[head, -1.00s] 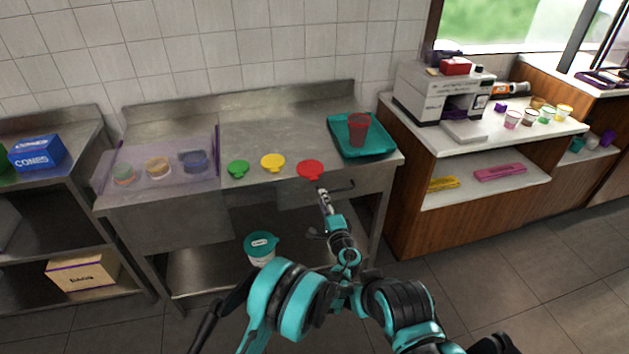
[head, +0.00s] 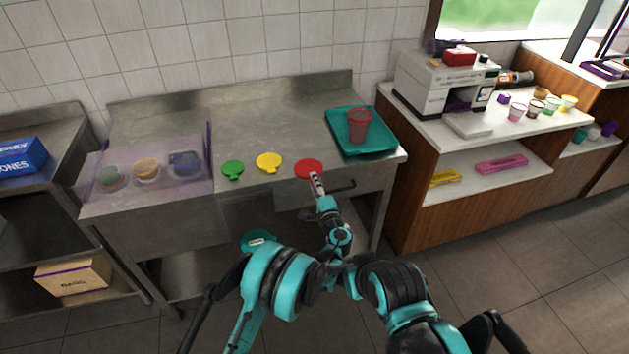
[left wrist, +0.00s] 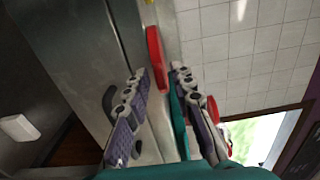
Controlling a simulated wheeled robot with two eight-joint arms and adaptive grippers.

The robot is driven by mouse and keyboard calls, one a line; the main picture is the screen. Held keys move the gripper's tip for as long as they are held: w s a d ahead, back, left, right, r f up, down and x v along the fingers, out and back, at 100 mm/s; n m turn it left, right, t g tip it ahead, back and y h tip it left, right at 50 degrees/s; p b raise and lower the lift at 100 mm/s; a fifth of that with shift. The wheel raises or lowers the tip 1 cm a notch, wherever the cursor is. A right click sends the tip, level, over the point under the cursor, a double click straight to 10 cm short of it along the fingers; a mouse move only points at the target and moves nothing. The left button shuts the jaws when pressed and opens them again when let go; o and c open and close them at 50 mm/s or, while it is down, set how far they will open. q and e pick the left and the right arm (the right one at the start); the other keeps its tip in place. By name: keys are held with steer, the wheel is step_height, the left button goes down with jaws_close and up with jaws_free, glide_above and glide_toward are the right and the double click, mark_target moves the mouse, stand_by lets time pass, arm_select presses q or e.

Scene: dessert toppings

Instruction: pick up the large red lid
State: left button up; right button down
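The large red lid (head: 307,167) lies flat near the front edge of the steel counter, to the right of the yellow lid. My left gripper (head: 315,180) is at the lid's near edge in the head view. In the left wrist view, the gripper (left wrist: 157,76) is open, with its two fingers apart. The red lid (left wrist: 156,55) shows nearly edge-on in line with the gap between the fingertips. I cannot tell whether a finger touches it. My right gripper is not in view.
A yellow lid (head: 269,161) and a green lid (head: 232,168) lie to the left. A teal tray (head: 340,124) with a red cup (head: 359,126) stands to the right. A clear-sided bin (head: 127,190) with bowls is farther left. The counter behind the lids is clear.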

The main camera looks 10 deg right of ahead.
arm_select(q)
jaws_close()
step_height(320, 180, up, 3)
steer(key=shift+f+p, duration=0.15)
steer(key=shift+p, duration=0.4)
steer(key=shift+s, duration=0.1)
